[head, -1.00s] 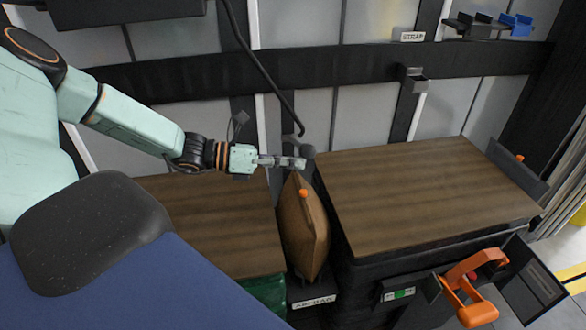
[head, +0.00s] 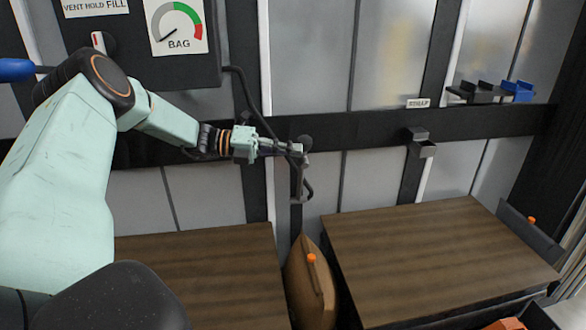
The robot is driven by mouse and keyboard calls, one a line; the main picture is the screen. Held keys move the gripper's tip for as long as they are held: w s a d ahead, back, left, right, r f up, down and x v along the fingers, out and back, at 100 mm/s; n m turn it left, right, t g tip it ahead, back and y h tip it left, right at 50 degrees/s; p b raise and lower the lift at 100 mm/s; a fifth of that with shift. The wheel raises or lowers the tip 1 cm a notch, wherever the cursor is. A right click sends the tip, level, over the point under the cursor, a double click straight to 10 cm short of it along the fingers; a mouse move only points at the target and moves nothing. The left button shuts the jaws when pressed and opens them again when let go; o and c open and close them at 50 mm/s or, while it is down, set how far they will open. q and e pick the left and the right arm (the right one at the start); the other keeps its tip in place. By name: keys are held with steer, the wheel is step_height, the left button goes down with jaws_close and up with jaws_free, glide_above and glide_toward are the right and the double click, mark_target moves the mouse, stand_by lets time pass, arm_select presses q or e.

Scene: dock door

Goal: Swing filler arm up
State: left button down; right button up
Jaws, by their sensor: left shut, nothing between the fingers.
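The filler arm is a thin dark piece with a round black knob (head: 305,142), in front of the wall above the gap between two wooden tops. A black hose (head: 266,128) comes down to it from the gauge panel. My left gripper (head: 298,150) is shut, with nothing visible between its fingers. Its tips are right at the knob; I cannot tell whether they touch. A brown bag (head: 310,290) with an orange cap (head: 311,257) stands in the gap, below and clear of my gripper. My right gripper is not in view.
Wooden tops lie left (head: 215,275) and right (head: 440,250), both bare. A panel with a BAG gauge (head: 178,25) hangs upper left. A dark rail (head: 370,128) crosses the wall, with a small grey holder (head: 424,148) on it. An orange part shows lower right.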

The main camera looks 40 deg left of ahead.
arm_select(q)
steer(key=shift+w+a+r, duration=0.35)
steer(key=shift+w+a, duration=0.25)
steer(key=shift+a, duration=0.1)
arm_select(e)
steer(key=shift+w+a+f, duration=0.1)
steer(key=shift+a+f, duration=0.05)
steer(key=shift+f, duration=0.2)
arm_select(q)
steer(key=shift+s+d, duration=0.1)
steer(key=shift+d, duration=0.05)
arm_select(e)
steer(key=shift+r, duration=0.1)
